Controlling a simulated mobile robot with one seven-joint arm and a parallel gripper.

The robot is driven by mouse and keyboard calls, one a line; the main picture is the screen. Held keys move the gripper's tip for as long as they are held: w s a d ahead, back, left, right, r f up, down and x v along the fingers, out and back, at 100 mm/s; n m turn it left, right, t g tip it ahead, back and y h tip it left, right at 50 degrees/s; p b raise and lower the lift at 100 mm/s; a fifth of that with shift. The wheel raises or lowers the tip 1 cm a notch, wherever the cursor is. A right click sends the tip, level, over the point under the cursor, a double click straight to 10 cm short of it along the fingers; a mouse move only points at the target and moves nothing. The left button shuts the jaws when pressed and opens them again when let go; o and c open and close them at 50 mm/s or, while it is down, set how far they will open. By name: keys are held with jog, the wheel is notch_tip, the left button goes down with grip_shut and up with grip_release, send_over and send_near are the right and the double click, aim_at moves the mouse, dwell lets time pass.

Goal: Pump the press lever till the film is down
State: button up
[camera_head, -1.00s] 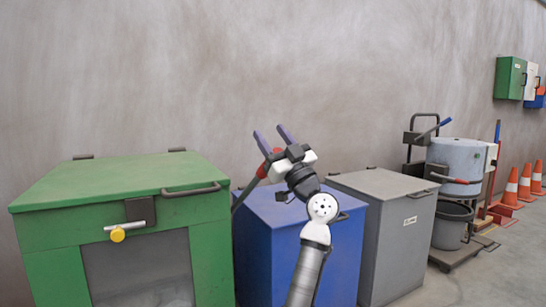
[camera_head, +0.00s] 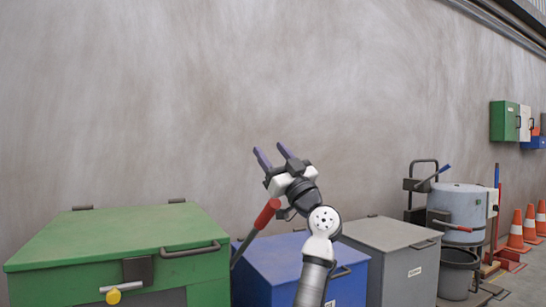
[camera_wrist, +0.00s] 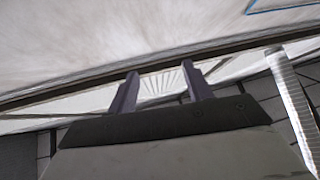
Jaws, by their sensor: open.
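A lever with a red handle (camera_head: 267,213) and a thin dark shaft stands tilted between the green bin and the blue bin. My gripper (camera_head: 274,153) is open and empty, with two purple-grey fingers pointing up and left against the wall. It is above the red handle, and the wrist is close beside the handle in the picture; I see no grip on it. In the wrist view, the open fingers (camera_wrist: 158,90) have only a pale fan-like pattern between them. I cannot make out any film.
A green bin (camera_head: 115,240) with a yellow-knobbed latch (camera_head: 113,296) stands at left. A blue bin (camera_head: 275,270) and a grey bin (camera_head: 400,235) stand at right, partly behind my arm. Further right are a drum (camera_head: 458,205), a bucket (camera_head: 457,272) and orange cones (camera_head: 516,230).

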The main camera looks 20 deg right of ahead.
jog(key=s+r+b+v, duration=0.2)
jog(key=b+v, duration=0.5)
jog(key=v, duration=0.8)
jog(key=shift+s+d+b, duration=0.15)
jog(key=shift+d+b, duration=0.05)
jog(key=shift+b, duration=0.15)
dwell(0.6)
jog(key=shift+f, duration=0.1)
